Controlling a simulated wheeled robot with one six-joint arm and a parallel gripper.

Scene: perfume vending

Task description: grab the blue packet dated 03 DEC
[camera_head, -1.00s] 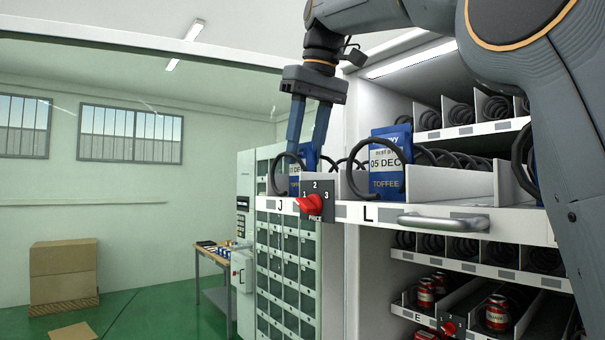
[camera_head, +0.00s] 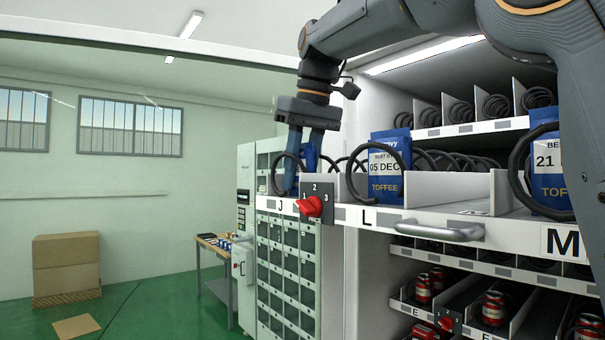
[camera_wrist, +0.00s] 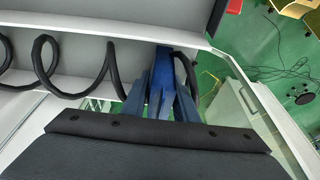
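The blue packet in lane J (camera_wrist: 163,72) shows edge-on in the wrist view, at the end of a black coil. In the head view my gripper (camera_head: 301,165) covers most of it, and its date cannot be read now. My gripper points down into lane J, its blue-grey fingers on either side of the packet. It looks open, and I see no clear grip on the packet. A second blue packet (camera_head: 387,165), reading 05 DEC and TOFFEE, stands in lane L. A third blue packet (camera_head: 550,170), reading 21, stands in lane M.
The pulled-out shelf has a metal handle (camera_head: 440,231) and a red price knob (camera_head: 310,206) close to my gripper. A coil stands in front of each packet. Red cans (camera_head: 493,308) sit on a lower shelf. Open room lies left of the machine.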

